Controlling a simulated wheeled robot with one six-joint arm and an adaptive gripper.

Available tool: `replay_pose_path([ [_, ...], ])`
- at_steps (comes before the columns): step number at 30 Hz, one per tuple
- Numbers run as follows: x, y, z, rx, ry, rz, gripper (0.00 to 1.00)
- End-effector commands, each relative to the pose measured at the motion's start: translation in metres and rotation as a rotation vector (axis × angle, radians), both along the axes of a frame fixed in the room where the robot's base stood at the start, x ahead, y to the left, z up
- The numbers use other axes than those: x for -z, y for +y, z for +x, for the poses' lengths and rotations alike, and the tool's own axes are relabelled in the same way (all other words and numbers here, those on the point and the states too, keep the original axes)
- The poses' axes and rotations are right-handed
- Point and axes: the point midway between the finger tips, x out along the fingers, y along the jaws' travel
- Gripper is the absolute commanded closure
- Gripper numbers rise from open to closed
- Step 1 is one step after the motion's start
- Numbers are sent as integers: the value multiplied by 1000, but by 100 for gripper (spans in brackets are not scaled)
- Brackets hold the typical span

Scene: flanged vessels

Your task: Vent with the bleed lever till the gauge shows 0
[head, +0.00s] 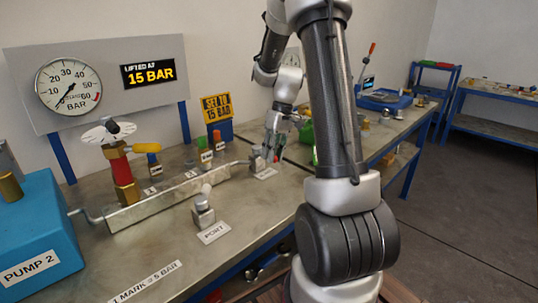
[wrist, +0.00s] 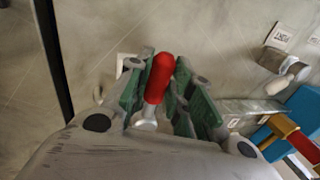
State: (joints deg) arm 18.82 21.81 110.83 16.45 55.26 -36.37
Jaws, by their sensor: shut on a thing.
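The gauge (head: 68,87) is on the grey panel at the left in the head view. Its needle points to the lower left, near the low end of the scale; the exact reading is too small to tell. My gripper (head: 276,150) is down at the far end of the bench pipework, beside a small metal fitting (head: 257,160). In the wrist view my gripper (wrist: 158,92) has its green-padded fingers on both sides of a red-handled lever (wrist: 160,76) and is shut on it. The lever's metal stem shows below the red grip; its pivot is hidden.
A display (head: 153,75) reads "LIFTED AT 15 BAR". A yellow sign (head: 216,109) reads "SET TO 15 BAR".

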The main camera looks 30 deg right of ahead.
Motion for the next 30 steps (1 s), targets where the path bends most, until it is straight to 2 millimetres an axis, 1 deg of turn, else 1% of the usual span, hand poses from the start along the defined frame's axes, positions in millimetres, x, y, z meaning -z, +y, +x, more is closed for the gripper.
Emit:
replay_pose_path([
  [9,-1,-7,2,-77,-3,-2,100],
  [22,-1,-8,3,-87,-4,-4,100],
  [23,-1,-8,3,-87,-4,-4,72],
  [24,-1,-8,3,-86,-4,-4,65],
  [26,-1,-7,3,-85,-4,-4,56],
  [30,0,-7,2,-84,-2,-3,56],
])
